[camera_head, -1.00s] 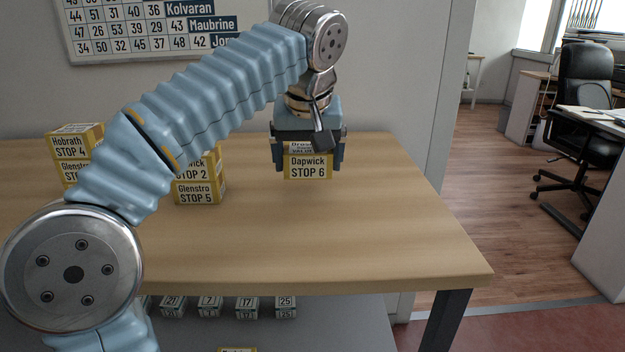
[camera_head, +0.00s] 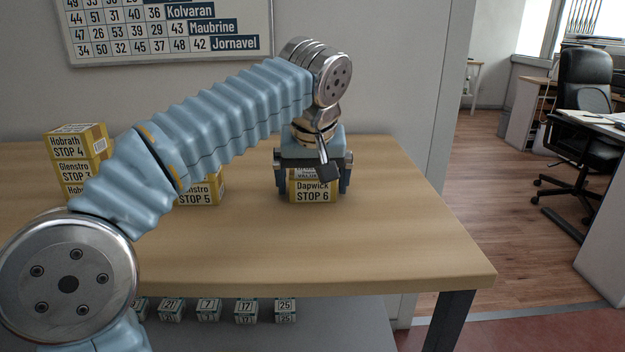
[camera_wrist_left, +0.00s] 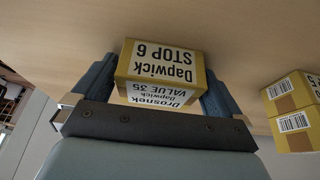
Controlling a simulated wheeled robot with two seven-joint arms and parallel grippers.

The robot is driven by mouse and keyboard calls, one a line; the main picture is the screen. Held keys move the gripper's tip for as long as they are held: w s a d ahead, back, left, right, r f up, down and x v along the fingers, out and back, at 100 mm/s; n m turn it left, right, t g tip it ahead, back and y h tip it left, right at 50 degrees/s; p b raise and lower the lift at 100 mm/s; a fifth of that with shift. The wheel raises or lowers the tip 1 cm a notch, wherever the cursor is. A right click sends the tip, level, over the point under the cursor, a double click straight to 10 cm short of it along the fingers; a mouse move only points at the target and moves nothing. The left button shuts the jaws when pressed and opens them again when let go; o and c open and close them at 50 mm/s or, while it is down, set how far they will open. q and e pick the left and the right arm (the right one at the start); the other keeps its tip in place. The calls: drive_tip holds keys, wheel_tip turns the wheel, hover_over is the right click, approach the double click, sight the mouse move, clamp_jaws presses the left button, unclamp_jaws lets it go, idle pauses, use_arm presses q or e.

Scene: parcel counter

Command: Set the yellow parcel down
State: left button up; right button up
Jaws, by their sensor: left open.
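The yellow parcel (camera_head: 313,191), labelled Dapwick STOP 6, sits on the wooden counter (camera_head: 380,235) toward its back right. My left gripper (camera_head: 316,188) is over it, with one finger down each side of the parcel. In the left wrist view the parcel (camera_wrist_left: 160,65) lies between the two open fingers (camera_wrist_left: 158,82), and a second label face reads Drosnek VALUE 35. My right gripper is in neither view.
A stack of yellow parcels (camera_head: 78,152) stands at the back left. Another, labelled STOP 5 (camera_head: 201,193), is partly hidden behind my left arm. Small numbered boxes (camera_head: 209,310) sit on a lower shelf. The counter's front right is bare.

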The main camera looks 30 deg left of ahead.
use_arm(q)
drive_tip(key=p+v, duration=0.3)
drive_tip(key=v, duration=0.9)
drive_tip(key=shift+r, duration=0.15)
